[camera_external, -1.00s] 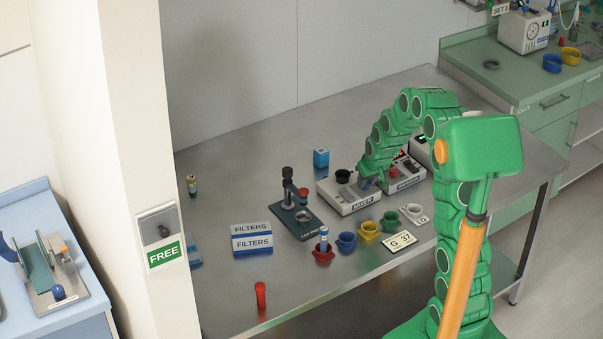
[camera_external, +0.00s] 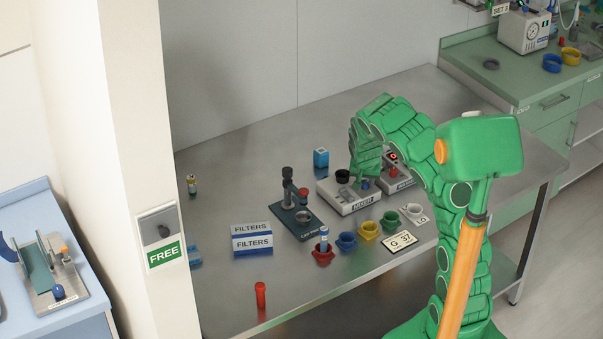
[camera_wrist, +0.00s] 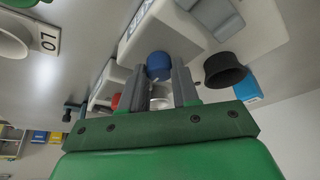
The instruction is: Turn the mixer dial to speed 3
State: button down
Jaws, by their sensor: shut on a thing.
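The mixer (camera_external: 345,203) is a white box with a label on its front, on the steel table. It has a black cup-like part (camera_external: 343,176) on top at the left and a blue dial (camera_external: 365,184) at the right. My gripper (camera_external: 362,180) points down over the dial. In the wrist view the blue dial (camera_wrist: 159,65) sits between the two grey fingers of my gripper (camera_wrist: 160,72), which are shut on it. The black part (camera_wrist: 224,70) is right of the fingers there. I cannot read which speed the dial points to.
A second white device (camera_external: 396,175) with a red lit display and red knob stands right beside the mixer. Coloured cups, including a yellow one (camera_external: 369,230), and a G 37 card (camera_external: 399,242) lie in front. A dark press (camera_external: 297,215) stands left.

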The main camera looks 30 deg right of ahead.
dwell(0.5)
jog(key=c, duration=0.8)
grip_release()
jog(key=shift+c, duration=0.2)
jog(key=v, duration=0.7)
jog(key=shift+a+r, duration=0.2)
jog(key=shift+r, duration=0.15)
jog(key=shift+s, duration=0.1)
